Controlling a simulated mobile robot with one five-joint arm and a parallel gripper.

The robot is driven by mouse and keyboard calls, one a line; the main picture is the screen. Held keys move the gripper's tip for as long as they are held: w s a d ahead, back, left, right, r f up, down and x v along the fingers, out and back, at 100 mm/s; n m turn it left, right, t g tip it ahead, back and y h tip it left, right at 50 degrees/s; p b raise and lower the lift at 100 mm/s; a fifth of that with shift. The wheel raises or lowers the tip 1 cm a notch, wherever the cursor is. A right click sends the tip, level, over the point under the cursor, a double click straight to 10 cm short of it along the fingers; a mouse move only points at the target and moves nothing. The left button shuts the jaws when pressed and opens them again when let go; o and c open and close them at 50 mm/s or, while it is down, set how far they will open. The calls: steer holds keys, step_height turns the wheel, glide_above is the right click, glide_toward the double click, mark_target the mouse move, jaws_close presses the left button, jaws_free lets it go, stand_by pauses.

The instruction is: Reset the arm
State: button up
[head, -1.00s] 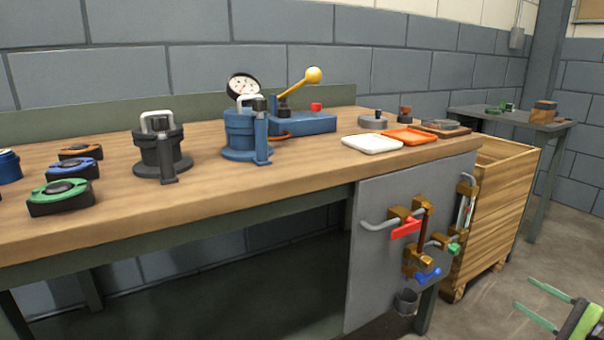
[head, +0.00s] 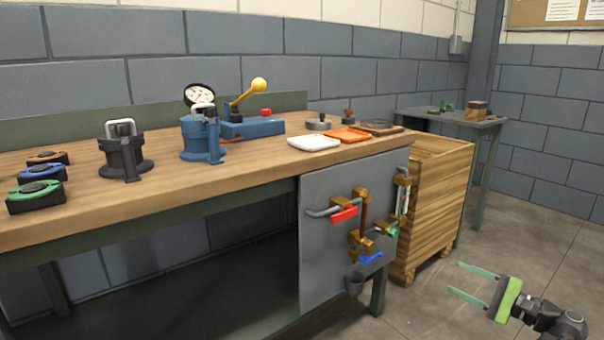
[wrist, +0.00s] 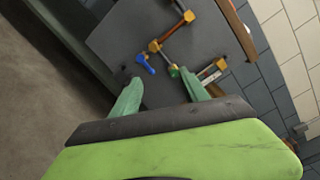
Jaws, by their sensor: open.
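My gripper (head: 472,283) is at the lower right of the head view, over the floor in front of the bench and crate. Its two green fingers are apart with nothing between them. In the wrist view, my gripper (wrist: 158,98) points toward the grey panel (wrist: 110,45) with the pipes and valves, and the fingers are apart and touch nothing. The panel also shows in the head view (head: 325,240), left of the gripper.
The workbench (head: 240,175) carries a blue casing with a gauge (head: 195,137), a dark casing (head: 122,155), a white tray (head: 314,143) and an orange tray (head: 347,135). A wooden crate (head: 435,200) stands beside it. The floor at right is clear.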

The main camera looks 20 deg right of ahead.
steer(key=w+a+r+n+g+y+p, duration=0.1)
steer(key=w+a+n+g+y+p, duration=0.15)
steer(key=w+a, duration=0.55)
steer(key=w+a+r+n+g+y+p, duration=0.1)
steer(key=w+a+n+g+y+p, duration=0.3)
steer(key=a, duration=0.7)
steer(key=w+a+r+g+p, duration=0.1)
steer(key=w+a, duration=0.6)
steer(key=a, duration=0.3)
steer(key=w+a+f+n+g+h+p, duration=0.1)
steer(key=a+f+n+g+p, duration=0.15)
steer(key=a, duration=0.75)
steer(key=w+a+f+n+g+h+p, duration=0.15)
steer(key=a+g, duration=0.25)
steer(key=a, duration=0.5)
steer(key=s+a+f+n+g+h+p, duration=0.3)
steer(key=s+a+f+n+h, duration=0.35)
steer(key=a, duration=0.25)
steer(key=d+n+h, duration=0.2)
steer(key=d+h, duration=0.2)
steer(key=d, duration=0.5)
step_height(320, 180, up, 36)
steer(key=p, duration=3.7)
steer(key=shift+w+a+r+p, duration=0.2)
steer(key=shift+w+r+p, duration=0.1)
steer(key=shift+p, duration=0.1)
